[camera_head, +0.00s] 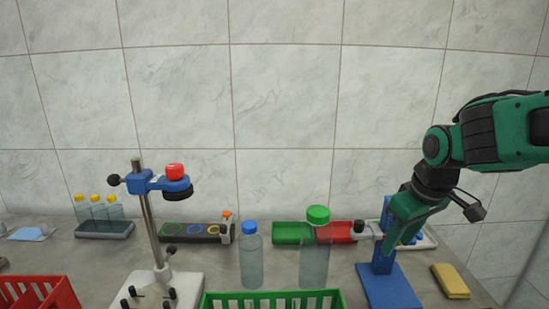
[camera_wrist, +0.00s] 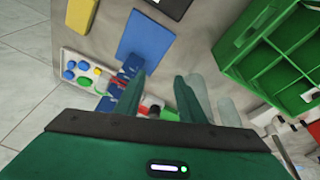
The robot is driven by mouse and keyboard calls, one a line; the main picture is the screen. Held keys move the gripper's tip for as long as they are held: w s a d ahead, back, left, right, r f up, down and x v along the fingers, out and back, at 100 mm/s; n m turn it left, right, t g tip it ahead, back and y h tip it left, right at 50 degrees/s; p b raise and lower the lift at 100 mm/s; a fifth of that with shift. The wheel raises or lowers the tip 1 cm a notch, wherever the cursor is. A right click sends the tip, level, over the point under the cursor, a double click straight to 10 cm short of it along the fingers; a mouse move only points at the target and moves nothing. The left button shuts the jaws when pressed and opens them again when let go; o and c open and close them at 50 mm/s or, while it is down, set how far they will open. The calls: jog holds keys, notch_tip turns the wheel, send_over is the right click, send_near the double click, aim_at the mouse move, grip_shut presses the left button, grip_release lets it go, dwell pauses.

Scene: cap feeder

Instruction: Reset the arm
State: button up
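My arm reaches in from the right edge in the head view, bent downward. My gripper (camera_head: 392,243) is low in front of the blue stand (camera_head: 388,285) and hides part of its post. In the wrist view my gripper (camera_wrist: 160,82) has its two green fingers apart, with nothing visibly held between them. The stand's blue base (camera_wrist: 146,36) lies beyond the fingertips there. Whether the fingers touch the stand cannot be told.
A green-capped bottle (camera_head: 315,255) and a blue-capped bottle (camera_head: 251,262) stand left of my gripper, behind a green crate (camera_head: 275,299). A clamp stand (camera_head: 156,225) with a red cap (camera_head: 175,171) is further left. A yellow sponge (camera_head: 451,281) lies right. The space above the counter's middle is clear.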

jog(key=s+d+f+m+g, duration=0.1)
jog(key=s+d+m, duration=0.4)
jog(key=s, duration=0.6)
jog(key=s+d+f+m+g, duration=0.2)
jog(key=s+d+f+m, duration=0.2)
jog(key=s, duration=0.7)
jog(key=d+m, duration=0.2)
jog(key=d, duration=0.2)
jog(key=shift+w, duration=0.1)
jog(key=shift+w+f, duration=0.2)
jog(key=shift+w, duration=0.3)
